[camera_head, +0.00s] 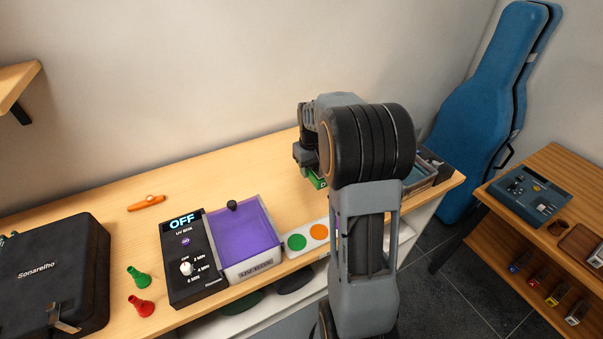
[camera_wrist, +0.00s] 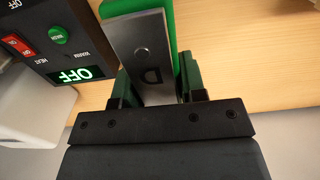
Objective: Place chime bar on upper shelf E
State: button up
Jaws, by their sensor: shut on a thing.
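The chime bar (camera_wrist: 150,42) is a silver metal bar marked D on a green base. It shows between the two fingers in the wrist view. My gripper (camera_wrist: 157,88) is shut on it, close over the wooden worktop. In the head view my arm hides most of my gripper (camera_head: 306,160), and only a bit of green (camera_head: 317,181) shows below it. A wooden shelf (camera_head: 14,82) juts from the wall at the upper left of the head view. No letter shows on it, so I cannot tell whether it is shelf E.
A UV box (camera_head: 239,258) with a purple tray, a black case (camera_head: 42,280), and an orange kazoo (camera_head: 146,203) are on the worktop (camera_head: 90,222). A black device (camera_wrist: 58,40) reading OFF is beside the chime bar. A blue instrument case (camera_head: 487,110) and side table (camera_head: 565,172) are at right.

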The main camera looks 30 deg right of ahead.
jog(key=p, duration=0.1)
send_over(304, 182)
notch_tip(304, 182, down, 6)
jog(key=shift+s+a+f, duration=0.1)
jog(key=shift+a, duration=0.05)
jog(key=shift+f+p, duration=0.4)
jog(key=shift+f, duration=1.25)
jog(key=shift+f, duration=0.1)
jog(key=shift+f, duration=0.15)
jog(key=o, duration=1.1)
